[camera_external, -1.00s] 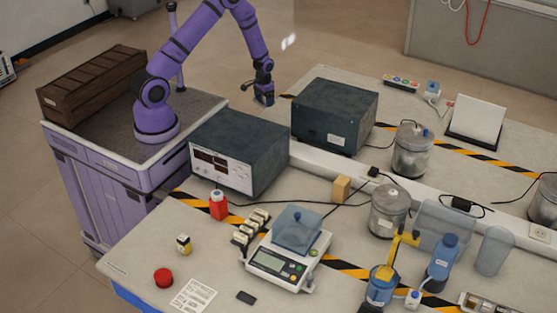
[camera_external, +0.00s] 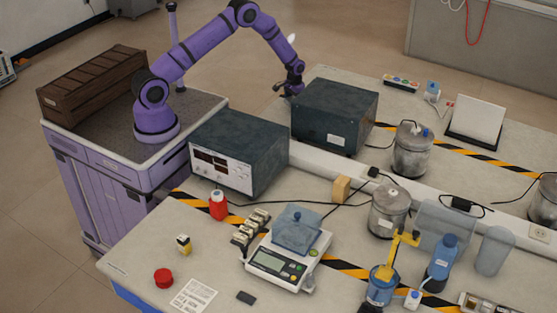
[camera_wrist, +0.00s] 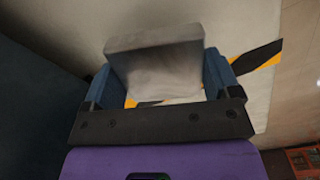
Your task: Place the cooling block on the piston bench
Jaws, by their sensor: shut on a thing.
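A grey metallic block (camera_wrist: 155,60), which looks like the cooling block, sits between the blue fingers of my gripper (camera_wrist: 162,82) in the wrist view. The gripper is shut on it. In the external view my gripper (camera_external: 293,88) is above the far bench top's left end, just behind a dark box; the block cannot be made out there. A pale bench top (camera_wrist: 265,25) with black and yellow tape shows below the block. The external view shows the bench (camera_external: 130,262) as two tops split by a raised strip. Which part is the piston bench I cannot tell.
The dark box (camera_external: 335,115) stands close to my gripper; a dark side fills the wrist view's left. Farther right are a metal canister (camera_external: 412,150), a white panel (camera_external: 477,118) and a power strip (camera_external: 400,82). Bare bench lies behind the dark box.

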